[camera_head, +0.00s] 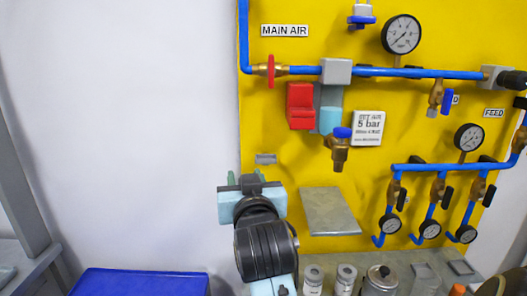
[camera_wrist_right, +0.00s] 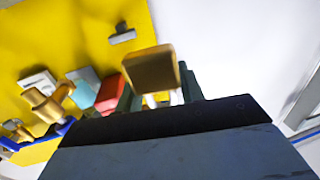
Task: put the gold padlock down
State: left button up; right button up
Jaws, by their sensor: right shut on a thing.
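The gold padlock (camera_wrist_right: 151,68) shows in the right wrist view, held between the fingers of my right gripper (camera_wrist_right: 160,98). Its gold body faces the camera, and pale shackle parts show below it. In the head view my right gripper (camera_head: 252,180) is raised in front of the lower left part of the yellow panel, and its own wrist hides the padlock there. My left gripper is in neither view.
A grey plate (camera_head: 330,211) sits low on the yellow panel (camera_head: 380,130), right of my gripper. A small grey bracket (camera_head: 265,158) is just above it. Jars (camera_head: 345,279) and a metal canister (camera_head: 380,280) stand below. A blue bin (camera_head: 140,283) is at lower left.

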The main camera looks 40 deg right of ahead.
jog(key=s+d+r+m+g+h, duration=0.2)
jog(key=s+d+r+h, duration=0.1)
jog(key=r, duration=0.2)
send_near(266, 137)
jog(key=w+d+r, duration=0.2)
jog(key=w+d+r+p, duration=0.1)
jog(key=w+d, duration=0.1)
jog(key=shift+w+d+r, duration=0.15)
jog(key=shift+w+r, duration=0.25)
notch_tip(266, 137, down, 4)
jog(key=shift+r, duration=0.2)
jog(key=shift+f, duration=0.15)
jog(key=o, duration=1.1)
